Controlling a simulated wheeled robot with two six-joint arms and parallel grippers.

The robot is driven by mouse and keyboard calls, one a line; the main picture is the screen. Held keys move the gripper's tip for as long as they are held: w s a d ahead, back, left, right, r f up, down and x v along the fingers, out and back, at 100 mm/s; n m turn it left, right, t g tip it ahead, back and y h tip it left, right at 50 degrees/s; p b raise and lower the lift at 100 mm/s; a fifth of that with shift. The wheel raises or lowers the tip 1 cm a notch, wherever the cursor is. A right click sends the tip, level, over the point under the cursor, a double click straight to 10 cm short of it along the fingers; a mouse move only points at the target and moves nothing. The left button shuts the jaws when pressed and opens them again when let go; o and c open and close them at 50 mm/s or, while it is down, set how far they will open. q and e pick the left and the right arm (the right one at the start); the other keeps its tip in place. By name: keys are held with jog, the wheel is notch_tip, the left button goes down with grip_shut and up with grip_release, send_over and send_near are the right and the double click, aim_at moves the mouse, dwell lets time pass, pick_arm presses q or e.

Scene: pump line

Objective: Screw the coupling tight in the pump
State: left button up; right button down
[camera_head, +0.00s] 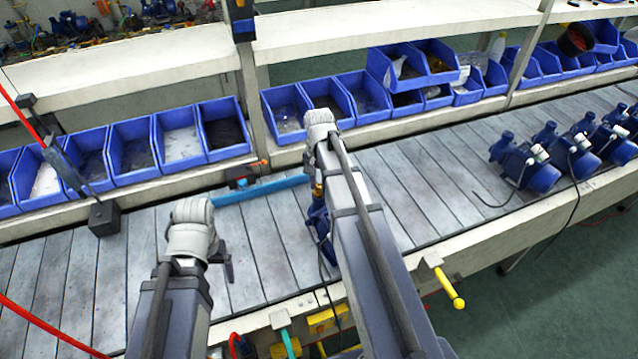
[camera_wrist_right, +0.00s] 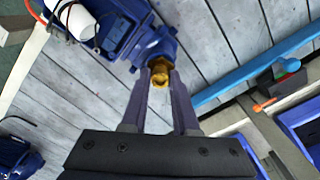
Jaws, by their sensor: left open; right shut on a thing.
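The blue pump (camera_head: 318,218) stands on the plank-topped bench, partly hidden behind my right arm in the head view. In the right wrist view the pump (camera_wrist_right: 158,44) has its round blue port facing my right gripper (camera_wrist_right: 159,82). The brass-coloured coupling (camera_wrist_right: 159,77) sits at that port, between the fingertips, and my right gripper is shut on it. How deep the coupling sits in the port cannot be told. My left gripper (camera_head: 226,263) is open and empty above the bench, to the left of the pump and apart from it.
Blue bins (camera_head: 180,138) line the back of the bench. A blue bar (camera_head: 262,190) lies behind the pump. Several other pumps (camera_head: 525,160) stand at the right. A yellow-handled lever (camera_head: 449,286) sticks out at the front edge. Bare planks (camera_head: 430,195) lie right of my right arm.

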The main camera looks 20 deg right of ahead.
dwell(0.3)
jog(key=m, duration=0.3)
dwell(0.3)
jog(key=shift+m, duration=1.9)
jog(key=shift+m, duration=1.8)
jog(key=shift+m, duration=1.7)
